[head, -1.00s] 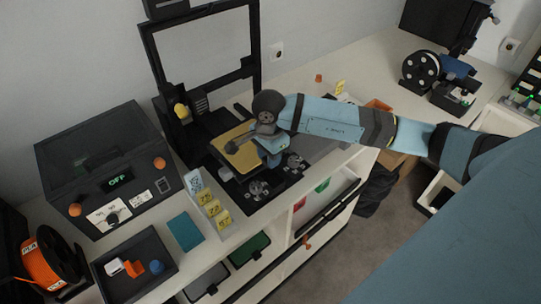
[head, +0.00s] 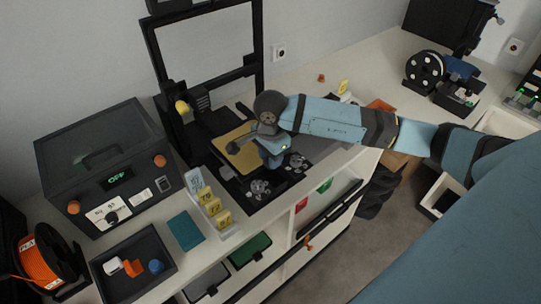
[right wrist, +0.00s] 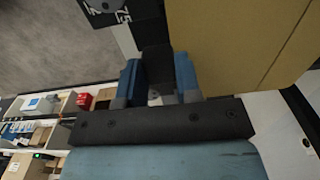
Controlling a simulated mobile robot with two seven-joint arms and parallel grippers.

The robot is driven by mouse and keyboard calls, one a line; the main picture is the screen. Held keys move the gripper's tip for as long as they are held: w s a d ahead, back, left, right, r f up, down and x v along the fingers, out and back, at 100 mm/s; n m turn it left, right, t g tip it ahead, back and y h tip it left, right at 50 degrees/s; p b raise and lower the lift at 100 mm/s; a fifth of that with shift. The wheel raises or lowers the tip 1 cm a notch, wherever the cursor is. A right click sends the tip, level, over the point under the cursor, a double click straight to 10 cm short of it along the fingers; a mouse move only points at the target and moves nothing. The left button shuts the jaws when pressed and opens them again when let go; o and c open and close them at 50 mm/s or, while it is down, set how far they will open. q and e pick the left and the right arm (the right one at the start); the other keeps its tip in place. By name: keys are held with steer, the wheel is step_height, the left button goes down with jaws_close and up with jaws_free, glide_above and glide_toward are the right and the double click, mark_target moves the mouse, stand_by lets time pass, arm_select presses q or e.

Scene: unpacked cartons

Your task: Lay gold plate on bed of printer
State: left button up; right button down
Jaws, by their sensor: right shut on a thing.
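The gold plate (head: 230,136) is flat and lies over the bed area of the black-framed printer (head: 258,75) in the head view. My right gripper (head: 236,146) is at the plate, reaching in from the right, and is shut on it. The arm and gripper hide part of the plate and most of the bed under it, so I cannot tell whether the plate rests flat on the bed. In the right wrist view the plate (right wrist: 235,45) fills the upper right, beside the blue fingers (right wrist: 157,85). My left gripper is not in view.
A dark boxy machine (head: 70,165) stands left of the printer. A dark tray (head: 130,285) is in front. A filament spool (head: 424,69) stands at the back right.

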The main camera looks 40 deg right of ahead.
steer(key=shift+f+b, duration=0.6)
steer(key=shift+f, duration=0.1)
steer(key=c, duration=0.7)
jaws_free()
steer(key=shift+c, duration=0.2)
steer(key=shift+r, duration=0.1)
steer(key=shift+r+p, duration=0.55)
steer(key=shift+r, duration=0.95)
step_height(320, 180, up, 14)
steer(key=b, duration=0.2)
